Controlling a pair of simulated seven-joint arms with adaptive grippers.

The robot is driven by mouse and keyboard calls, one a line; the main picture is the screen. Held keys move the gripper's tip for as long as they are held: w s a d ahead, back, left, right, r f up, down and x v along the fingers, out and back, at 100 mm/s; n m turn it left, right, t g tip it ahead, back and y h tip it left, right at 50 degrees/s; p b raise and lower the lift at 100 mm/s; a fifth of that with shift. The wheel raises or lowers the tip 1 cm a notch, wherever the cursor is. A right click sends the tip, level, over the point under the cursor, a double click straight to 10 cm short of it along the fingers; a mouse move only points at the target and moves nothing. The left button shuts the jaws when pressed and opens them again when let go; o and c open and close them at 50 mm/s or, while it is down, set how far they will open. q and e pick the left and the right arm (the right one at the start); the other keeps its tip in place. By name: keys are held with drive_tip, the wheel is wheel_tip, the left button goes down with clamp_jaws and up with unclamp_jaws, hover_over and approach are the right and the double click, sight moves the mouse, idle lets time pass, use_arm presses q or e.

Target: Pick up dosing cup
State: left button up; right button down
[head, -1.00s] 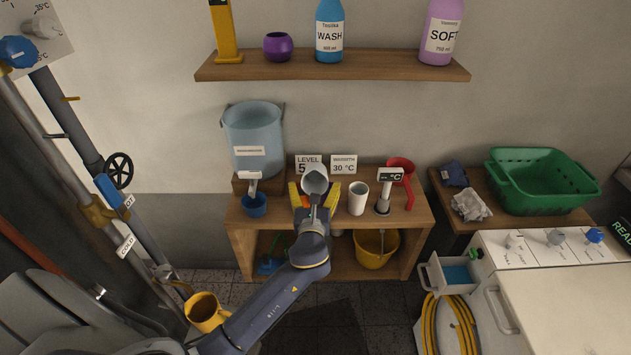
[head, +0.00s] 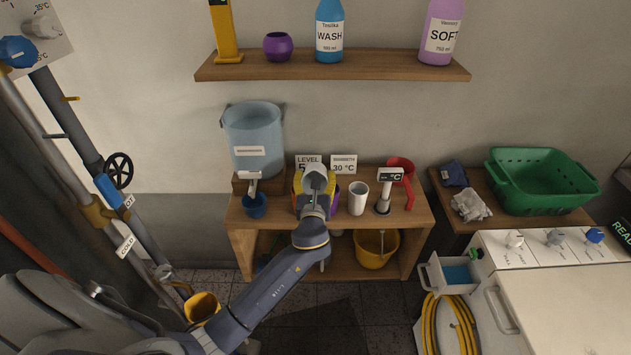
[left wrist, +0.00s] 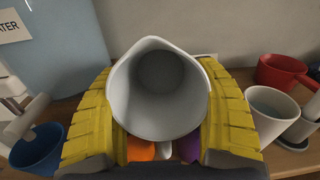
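The dosing cup, as I take it, is a pale grey cup with a pouring lip (left wrist: 160,85) on the low wooden bench; its open mouth fills the middle of the left wrist view. It also shows in the head view (head: 317,181), partly covered by my gripper. My left gripper (head: 316,184) has its yellow fingers on both sides of the cup, and they appear to touch its walls. In the left wrist view the fingers (left wrist: 157,95) flank the cup closely. The cup's base is hidden, so I cannot tell whether it is lifted. My right gripper is out of view.
A blue cup (head: 255,205) stands left, under the water container (head: 254,135). A white cup (head: 357,198), a thermometer stand (head: 384,192) and a red jug (head: 408,172) stand right. Orange (left wrist: 140,150) and purple (left wrist: 188,148) things are close below the cup. A shelf (head: 330,69) hangs above.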

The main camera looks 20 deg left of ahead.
use_arm(q)
drive_tip(key=c, duration=0.5)
drive_tip(key=shift+r, duration=0.1)
